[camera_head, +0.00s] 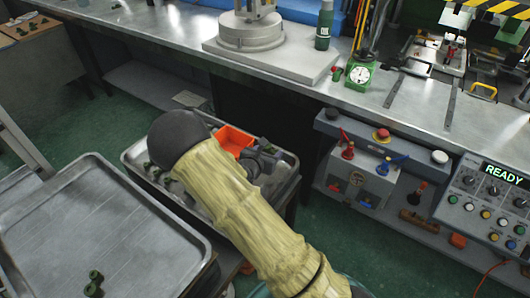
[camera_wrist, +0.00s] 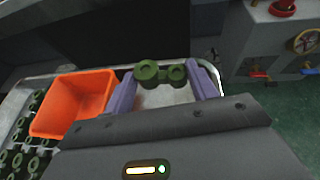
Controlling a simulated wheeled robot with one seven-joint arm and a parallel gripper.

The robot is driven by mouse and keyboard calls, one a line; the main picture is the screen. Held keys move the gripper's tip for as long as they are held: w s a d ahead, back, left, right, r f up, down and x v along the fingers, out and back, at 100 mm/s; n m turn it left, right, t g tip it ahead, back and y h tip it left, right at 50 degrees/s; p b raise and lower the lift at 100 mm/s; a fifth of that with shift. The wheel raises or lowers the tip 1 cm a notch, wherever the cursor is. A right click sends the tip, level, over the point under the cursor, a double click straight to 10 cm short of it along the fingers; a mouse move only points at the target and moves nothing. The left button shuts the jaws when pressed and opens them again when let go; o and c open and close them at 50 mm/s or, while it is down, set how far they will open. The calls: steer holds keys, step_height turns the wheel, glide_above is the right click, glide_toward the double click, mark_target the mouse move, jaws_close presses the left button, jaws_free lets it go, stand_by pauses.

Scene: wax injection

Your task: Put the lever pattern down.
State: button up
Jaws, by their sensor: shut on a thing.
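The dark green lever pattern (camera_wrist: 150,71), with two round ring-like ends, lies between the two purple-grey fingers of my gripper (camera_wrist: 163,74) in the wrist view. My gripper is shut on it and holds it over a bare part of a metal tray (camera_wrist: 165,97). Whether the pattern touches the tray, I cannot tell. In the head view my gripper (camera_head: 264,158) is over the right side of this tray (camera_head: 138,157), and my sleeved arm hides much of the tray. The held pattern is not clear there.
An orange bin (camera_head: 234,139) stands in the tray, left of my gripper. Several green patterns (camera_wrist: 32,135) lie in the tray left of the bin. A larger, mostly empty tray (camera_head: 110,225) is at left, with a green piece (camera_head: 94,283). A machine with valves (camera_head: 360,175) stands at right.

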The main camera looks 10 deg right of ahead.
steer(key=shift+s+d, duration=0.25)
steer(key=shift+d, duration=0.1)
steer(key=s+n+y, duration=0.1)
steer(key=s+n+t+y, duration=0.2)
steer(key=s+y, duration=0.1)
steer(key=shift+d+n, duration=0.25)
steer(key=shift+n, duration=0.15)
steer(key=shift+f, duration=0.1)
